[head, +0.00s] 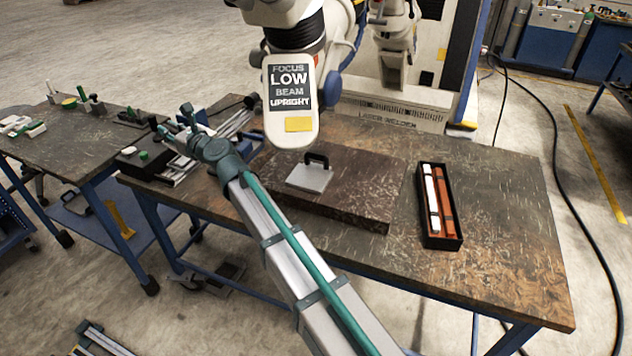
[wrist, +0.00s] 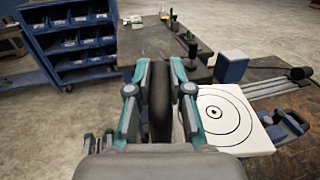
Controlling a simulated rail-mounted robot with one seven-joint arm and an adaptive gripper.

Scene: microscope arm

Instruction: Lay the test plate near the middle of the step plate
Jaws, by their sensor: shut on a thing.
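My gripper (head: 190,128) is over the left end of the main bench. In the wrist view its jaws (wrist: 158,100) are shut on a black, upright, round-topped piece (wrist: 159,95). I cannot tell whether this piece belongs to the test plate; the jaws hide its sides. A white square plate with black rings (wrist: 240,112) shows to the right of the jaws, partly hidden by them. In the head view a pale plate with a black handle (head: 309,179) lies on a broad brown slab (head: 365,200), left of its middle. I cannot tell for sure which is the step plate.
The microscope head (head: 290,105) with its sign hangs behind the slab. A black box with a white and an orange bar (head: 449,242) stands at right. Metal rails (head: 232,123) lie behind my gripper. A second bench (head: 50,135) is at left. The slab's right part is clear.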

